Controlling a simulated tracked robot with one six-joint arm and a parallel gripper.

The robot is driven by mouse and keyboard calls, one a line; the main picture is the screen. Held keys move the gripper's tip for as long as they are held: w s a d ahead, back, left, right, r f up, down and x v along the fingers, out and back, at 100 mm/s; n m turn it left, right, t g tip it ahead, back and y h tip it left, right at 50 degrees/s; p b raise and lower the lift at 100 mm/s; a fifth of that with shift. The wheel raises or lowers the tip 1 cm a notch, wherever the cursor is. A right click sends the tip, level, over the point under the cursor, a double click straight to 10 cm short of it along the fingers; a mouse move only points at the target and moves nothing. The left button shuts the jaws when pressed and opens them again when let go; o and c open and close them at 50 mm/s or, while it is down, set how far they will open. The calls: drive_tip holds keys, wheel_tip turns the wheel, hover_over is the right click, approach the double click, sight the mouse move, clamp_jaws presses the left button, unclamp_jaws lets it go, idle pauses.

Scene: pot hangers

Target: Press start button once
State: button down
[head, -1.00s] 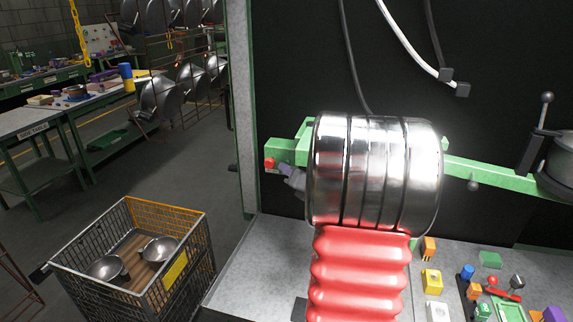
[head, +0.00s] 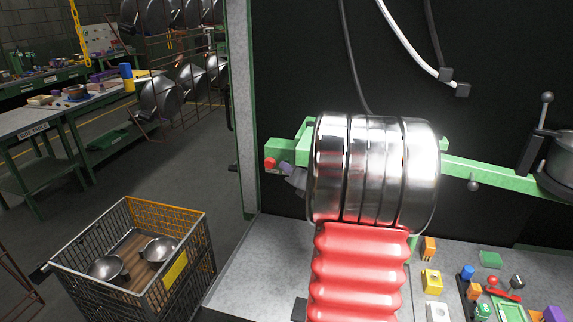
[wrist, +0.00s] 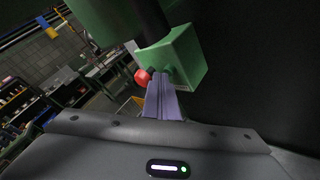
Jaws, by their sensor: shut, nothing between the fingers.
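A green box (head: 284,150) sits at the left end of a green bar and carries a red button (head: 270,163) on its left side. In the wrist view the box (wrist: 185,58) shows the same red button (wrist: 142,77). A small green knob, perhaps the start button (wrist: 168,75), is on its near face. My gripper (wrist: 170,84) is shut and empty, with its purple-grey fingers pointing at that face just by the knob. I cannot tell whether the tips touch it. In the head view my gripper (head: 286,168) shows just below the box, partly hidden by my arm.
A wire cart (head: 130,258) with two metal bowls stands at the lower left. A panel with several coloured controls (head: 490,290) lies at the lower right. A metal pot (head: 557,165) with a clamp handle is at the right end of the green bar. Cables hang above.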

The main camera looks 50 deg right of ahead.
idle(0.3)
drive_tip(key=shift+s+a, duration=0.4)
drive_tip(key=shift+a, duration=0.35)
drive_tip(key=shift+s+a, duration=0.4)
drive_tip(key=shift+a, duration=0.35)
drive_tip(key=shift+s+a, duration=0.35)
drive_tip(key=shift+a, duration=0.4)
drive_tip(key=shift+s+a, duration=0.4)
drive_tip(key=shift+a, duration=0.35)
drive_tip(key=shift+s, duration=0.1)
